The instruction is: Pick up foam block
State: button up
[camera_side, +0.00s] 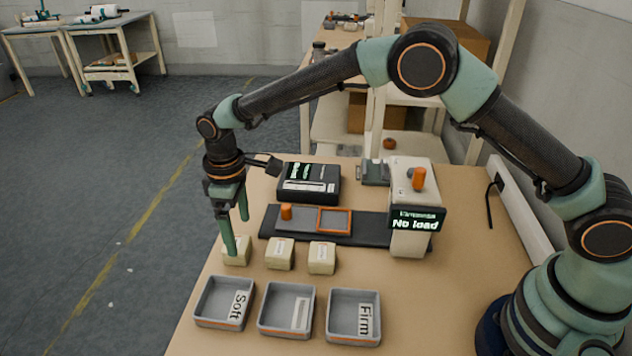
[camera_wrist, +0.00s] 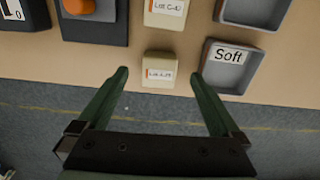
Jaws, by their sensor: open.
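Three cream foam blocks with white labels stand in a row on the table: the left block (camera_side: 241,257), the middle block (camera_side: 280,254) and the right block (camera_side: 322,258). My gripper (camera_side: 237,236) points down at the left block, and its near finger partly covers that block in the side view. In the wrist view my gripper (camera_wrist: 160,74) is open, with the labelled block (camera_wrist: 158,69) between its fingertips and a gap on each side. The fingers do not appear to touch it. A second block (camera_wrist: 166,12) is cut off by the top edge.
Three grey trays stand in front: the Soft tray (camera_side: 205,317), a middle tray (camera_side: 272,323) and the Firm tray (camera_side: 340,338). The table's left edge is close.

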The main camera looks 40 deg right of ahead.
aim_at(240, 243)
jog(key=shift+w+a+f, duration=0.1)
jog(key=shift+f, duration=2.6)
jog(key=shift+c, duration=0.3)
jog(key=c, duration=1.3)
jog(key=shift+c, duration=0.2)
